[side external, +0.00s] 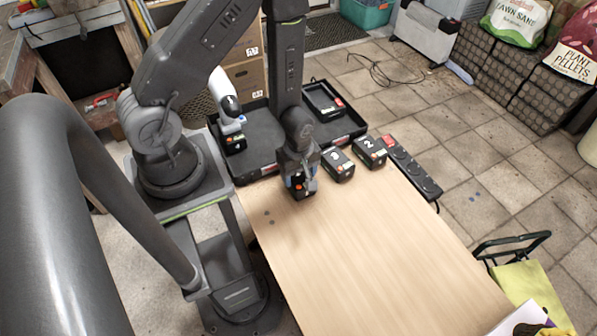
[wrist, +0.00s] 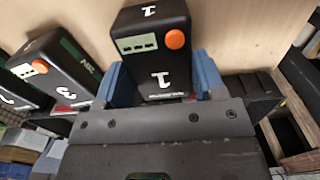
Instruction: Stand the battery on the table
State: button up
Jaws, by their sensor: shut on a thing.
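My gripper (side external: 299,182) is shut on a black battery (side external: 304,191) near the far left part of the wooden table (side external: 370,260). In the wrist view the battery (wrist: 150,38) is between the blue fingers (wrist: 160,85). It shows two white "1" marks, an orange button and a pale light panel. The battery is at or just above the table; whether its base touches is hidden.
Battery "3" (side external: 337,164) and battery "2" (side external: 369,151) stand right of my gripper, close by. A power strip (side external: 413,170) lies beyond them. A black tray (side external: 262,137) with a drill (side external: 227,100) is behind. The table's front is clear.

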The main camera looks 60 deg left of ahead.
jog(key=shift+f, duration=0.1)
jog(key=o, duration=1.2)
notch_tip(320, 180, up, 12)
jog(key=r, duration=0.1)
notch_tip(320, 180, up, 13)
jog(key=m+t, duration=0.3)
jog(key=m, duration=0.6)
send_over(299, 175)
jog(key=d, duration=0.2)
jog(key=shift+s+d+r+m+t, duration=0.3)
jog(key=shift+s+r+m+t, duration=0.15)
jog(key=shift+s+r+m, duration=0.95)
jog(key=shift+s+d+r+m+t, duration=0.4)
jog(key=shift+s+r+m, duration=0.45)
jog(key=shift+r+m, duration=1.1)
jog(key=shift+s+d+r+m+t, duration=0.35)
jog(key=shift+s+r+m, duration=0.8)
jog(key=shift+r, duration=0.95)
jog(key=shift+a, duration=0.1)
